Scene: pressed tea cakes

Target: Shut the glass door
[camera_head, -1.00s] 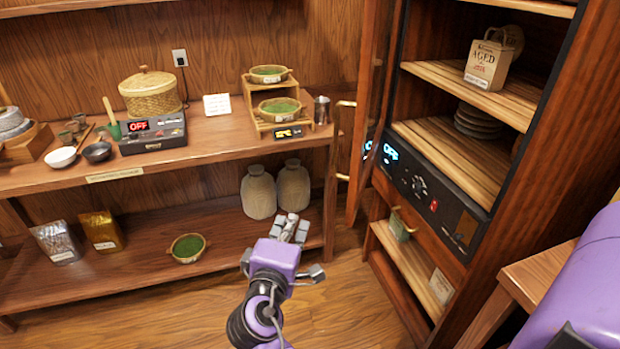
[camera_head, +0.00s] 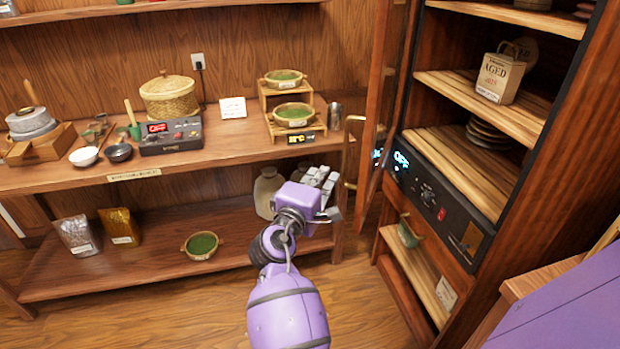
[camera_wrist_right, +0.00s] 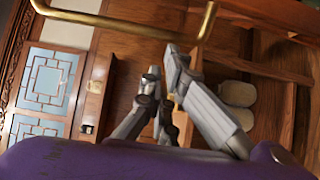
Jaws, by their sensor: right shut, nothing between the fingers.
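The glass door (camera_head: 382,95) of the wooden cabinet stands open, seen nearly edge-on at the cabinet's left side. Its brass handle (camera_head: 347,150) sticks out to the left. My right gripper (camera_head: 325,185) is shut and empty, just left of the handle's lower part and partly in front of the shelf unit. In the right wrist view, the brass handle (camera_wrist_right: 125,27) crosses the top, and the gripper fingers (camera_wrist_right: 165,75) are just below it, with no clear contact. My left gripper is not in view.
The open cabinet (camera_head: 590,120) holds an AGED bag (camera_head: 499,78), stacked dark discs (camera_head: 487,135) and a control panel (camera_head: 440,205) reading OFF. A wooden shelf unit (camera_head: 60,185) with bowls and a basket stands behind my arm. Wooden floor (camera_head: 370,310) lies clear before the cabinet.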

